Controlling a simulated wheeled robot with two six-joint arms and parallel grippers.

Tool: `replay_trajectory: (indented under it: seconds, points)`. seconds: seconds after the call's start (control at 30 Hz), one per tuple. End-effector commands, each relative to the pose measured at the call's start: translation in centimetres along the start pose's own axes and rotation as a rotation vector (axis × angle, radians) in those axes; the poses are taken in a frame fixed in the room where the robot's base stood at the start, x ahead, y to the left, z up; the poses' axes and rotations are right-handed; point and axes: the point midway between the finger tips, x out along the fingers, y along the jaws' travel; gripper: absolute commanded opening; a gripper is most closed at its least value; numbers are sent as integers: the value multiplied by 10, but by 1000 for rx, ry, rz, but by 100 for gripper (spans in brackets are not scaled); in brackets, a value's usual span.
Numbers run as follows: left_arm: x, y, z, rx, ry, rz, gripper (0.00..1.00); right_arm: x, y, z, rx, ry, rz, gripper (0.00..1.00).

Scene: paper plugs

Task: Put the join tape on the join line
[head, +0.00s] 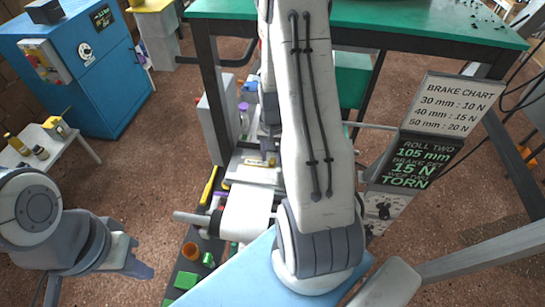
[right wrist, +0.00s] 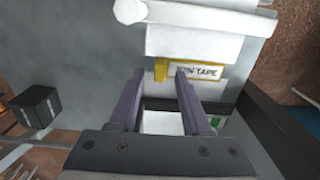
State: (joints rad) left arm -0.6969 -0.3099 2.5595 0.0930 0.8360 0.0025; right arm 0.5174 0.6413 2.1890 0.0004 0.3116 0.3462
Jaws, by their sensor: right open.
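In the right wrist view a "JOIN TAPE" label (right wrist: 200,72) with a yellow edge (right wrist: 161,70) sits below a white paper sheet (right wrist: 190,43). My right gripper (right wrist: 159,74) is open, its two dark fingers spread apart with nothing clearly held between them. The fingertips point at the label's left part; I cannot tell whether they touch it. A strip of tape cannot be told apart from its holder. In the head view my right arm hides much of the bench. My left gripper (head: 138,266) is low at the left, away from the bench. No join line can be made out.
A white paper roll (head: 245,210) hangs on a bar in the middle of the head view. A brake chart (head: 455,105) and a dark "ROLL TWO" sign (head: 420,160) stand at the right. A blue cabinet (head: 85,85) and a green-topped table (head: 430,20) are behind.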

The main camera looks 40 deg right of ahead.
Motion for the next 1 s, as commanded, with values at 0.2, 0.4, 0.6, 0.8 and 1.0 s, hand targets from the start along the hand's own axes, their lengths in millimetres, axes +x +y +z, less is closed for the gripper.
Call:
replay_trajectory:
  seconds: [0.2, 0.4, 0.6, 0.8, 1.0]
  points:
    - [10, -1, 1, 0, -1, 0, 0, -35, 0, -1, 0, 6, -2, 48]
    - [13, -1, 1, 0, -1, 0, 0, -60, 0, -1, 0, 3, -1, 48]
    - [14, -1, 1, 0, -1, 0, 0, -66, 0, 0, 0, 0, 0, 48]
    - [13, -1, 1, 0, -1, 0, 0, -81, -28, 21, -115, 7, -7, 48]
    - [13, -1, 1, 0, -1, 0, 0, -118, -90, 100, -464, 13, -26, 48]
